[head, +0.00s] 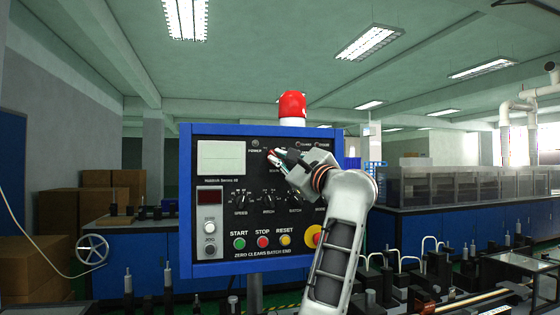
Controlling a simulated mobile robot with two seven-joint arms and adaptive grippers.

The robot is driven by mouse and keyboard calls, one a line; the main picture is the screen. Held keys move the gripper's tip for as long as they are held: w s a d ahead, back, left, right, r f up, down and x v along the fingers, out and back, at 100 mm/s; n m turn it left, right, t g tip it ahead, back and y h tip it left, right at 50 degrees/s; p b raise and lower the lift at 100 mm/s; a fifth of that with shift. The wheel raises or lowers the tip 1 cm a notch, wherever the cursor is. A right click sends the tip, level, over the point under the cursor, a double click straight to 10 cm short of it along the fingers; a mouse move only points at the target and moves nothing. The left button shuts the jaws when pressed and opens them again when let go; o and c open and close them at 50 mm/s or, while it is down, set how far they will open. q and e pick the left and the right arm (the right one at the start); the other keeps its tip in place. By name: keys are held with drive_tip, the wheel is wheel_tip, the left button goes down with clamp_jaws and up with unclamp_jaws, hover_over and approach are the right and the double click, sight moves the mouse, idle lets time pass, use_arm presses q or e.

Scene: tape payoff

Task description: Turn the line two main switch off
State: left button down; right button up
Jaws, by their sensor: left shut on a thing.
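The blue-framed control panel (186,230) stands upright in the middle of the head view. My left gripper (276,158) is at the panel's upper middle, with its fingers shut on a small knob that shows a bit of red, which appears to be the main switch (271,152). The fingers and wrist cover most of the switch, so its handle angle and the label below it cannot be read in full. My right gripper is not in view.
Dark selector knobs (240,197) and green START (239,243), red STOP (263,242) and yellow RESET (285,240) buttons sit below. A large yellow-based button (313,236) is beside my forearm. A red beacon (292,105) tops the panel. Machinery with upright posts stands at the lower right.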

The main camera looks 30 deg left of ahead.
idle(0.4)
use_arm(q)
drive_tip(key=c, duration=2.2)
unclamp_jaws()
drive_tip(key=shift+o, duration=0.2)
drive_tip(key=shift+d, duration=0.1)
drive_tip(key=v, duration=0.7)
drive_tip(key=shift+d, duration=0.2)
drive_tip(key=shift+s+f, duration=0.1)
